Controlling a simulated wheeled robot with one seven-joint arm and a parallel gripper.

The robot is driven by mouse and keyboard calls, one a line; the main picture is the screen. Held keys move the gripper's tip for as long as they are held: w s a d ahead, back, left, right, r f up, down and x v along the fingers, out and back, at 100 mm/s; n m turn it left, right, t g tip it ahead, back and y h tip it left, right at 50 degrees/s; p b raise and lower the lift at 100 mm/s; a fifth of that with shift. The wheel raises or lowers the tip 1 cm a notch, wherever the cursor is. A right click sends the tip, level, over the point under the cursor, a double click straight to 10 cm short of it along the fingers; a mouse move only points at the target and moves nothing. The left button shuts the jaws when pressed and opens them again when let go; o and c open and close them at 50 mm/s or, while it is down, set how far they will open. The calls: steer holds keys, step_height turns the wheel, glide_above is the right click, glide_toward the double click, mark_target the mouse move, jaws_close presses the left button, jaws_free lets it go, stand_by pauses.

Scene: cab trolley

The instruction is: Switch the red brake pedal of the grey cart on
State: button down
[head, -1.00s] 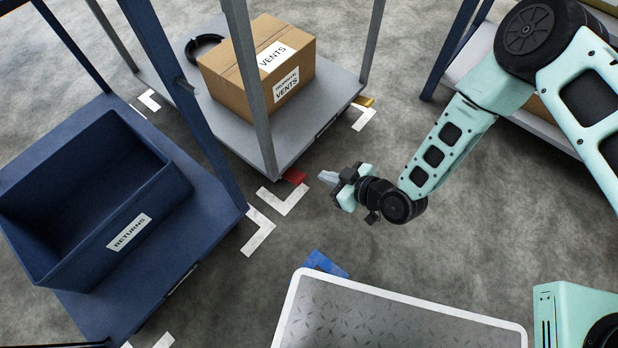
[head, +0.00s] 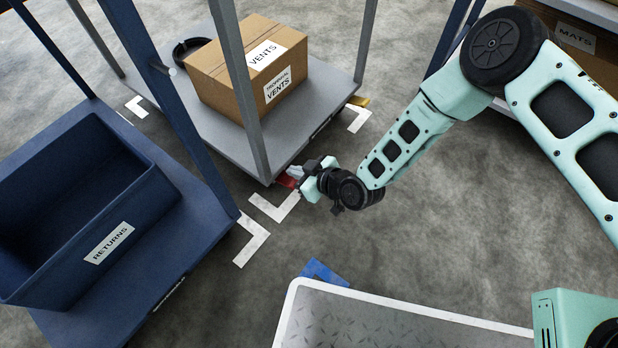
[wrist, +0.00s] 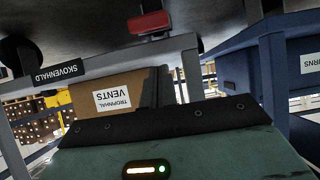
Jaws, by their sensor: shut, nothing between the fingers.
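The grey cart (head: 215,135) stands at the upper middle of the head view, carrying a cardboard box. Its red brake pedal (head: 285,181) sticks out low at the near corner, partly hidden by my gripper. The pedal also shows in the wrist view (wrist: 148,22), whole, below the cart's deck edge in an upside-down picture. My gripper (head: 294,171) is shut and empty, with its fingertips right beside or over the pedal. I cannot tell whether they touch it. Whether the pedal is up or pressed is not clear.
A blue cart (head: 205,215) with a RETURNS bin (head: 75,215) stands left, close to the grey cart. A yellow part (head: 358,101) sits at the grey cart's far corner. A white-rimmed tray (head: 400,312) and a blue piece (head: 324,271) are in front.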

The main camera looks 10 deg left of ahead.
steer(key=shift+s+d+f+b, duration=0.1)
steer(key=shift+d+f+b, duration=0.1)
steer(key=shift+f, duration=0.35)
steer(key=shift+s+d+f+b, duration=0.1)
steer(key=shift+d+f+b, duration=0.15)
steer(key=shift+f, duration=0.25)
steer(key=shift+s+d+f+b, duration=0.1)
steer(key=shift+d+f+b, duration=0.1)
steer(key=shift+f, duration=0.35)
